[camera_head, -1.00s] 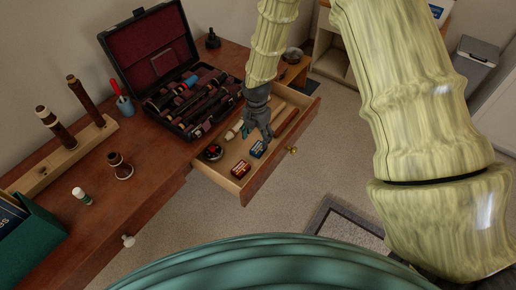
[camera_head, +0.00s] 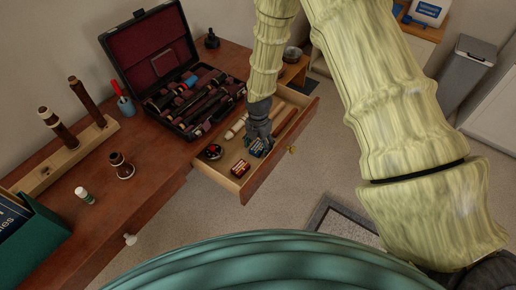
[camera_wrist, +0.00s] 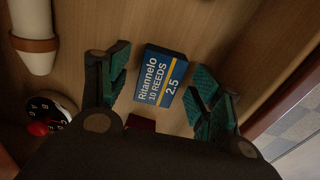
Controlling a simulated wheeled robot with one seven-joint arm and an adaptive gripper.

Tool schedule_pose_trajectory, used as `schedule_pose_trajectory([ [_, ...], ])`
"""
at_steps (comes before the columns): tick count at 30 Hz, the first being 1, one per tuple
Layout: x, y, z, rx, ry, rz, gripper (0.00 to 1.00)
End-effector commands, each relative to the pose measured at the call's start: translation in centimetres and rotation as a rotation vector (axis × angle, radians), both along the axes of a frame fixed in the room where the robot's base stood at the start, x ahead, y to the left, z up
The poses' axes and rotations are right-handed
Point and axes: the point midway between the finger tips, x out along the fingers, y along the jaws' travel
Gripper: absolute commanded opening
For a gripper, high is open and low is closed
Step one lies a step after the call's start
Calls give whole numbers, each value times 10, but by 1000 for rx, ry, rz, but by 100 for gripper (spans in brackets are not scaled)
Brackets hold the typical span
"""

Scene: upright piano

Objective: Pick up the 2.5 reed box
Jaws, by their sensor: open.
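The 2.5 reed box (camera_wrist: 161,76) is a small blue box with a yellow stripe, labelled "Ritannelo 10 REEDS 2.5". It lies flat in the open drawer and also shows in the head view (camera_head: 256,148), partly hidden by my gripper. In the head view my gripper (camera_head: 262,143) is down in the drawer at the box.
A second small box (camera_head: 240,168) lies nearer the drawer front, its red edge (camera_wrist: 140,122) below the 2.5 box in the wrist view. A round dial-like item (camera_wrist: 45,113) and a white cylinder (camera_wrist: 33,32) lie left. The drawer wall (camera_head: 270,168) stands close on the right.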

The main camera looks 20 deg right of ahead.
Motion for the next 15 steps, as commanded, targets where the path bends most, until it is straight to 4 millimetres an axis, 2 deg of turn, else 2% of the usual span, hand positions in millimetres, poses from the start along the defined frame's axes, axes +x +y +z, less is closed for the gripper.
schedule_pose_trajectory([
  [2, 0, 0, 0, 0, 0, 0, 61],
  [6, 0, 0, 0, 0, 0, 0, 35],
  [9, 0, 0, 0, 0, 0, 0, 21],
  [15, 0, 0, 0, 0, 0, 0, 20],
])
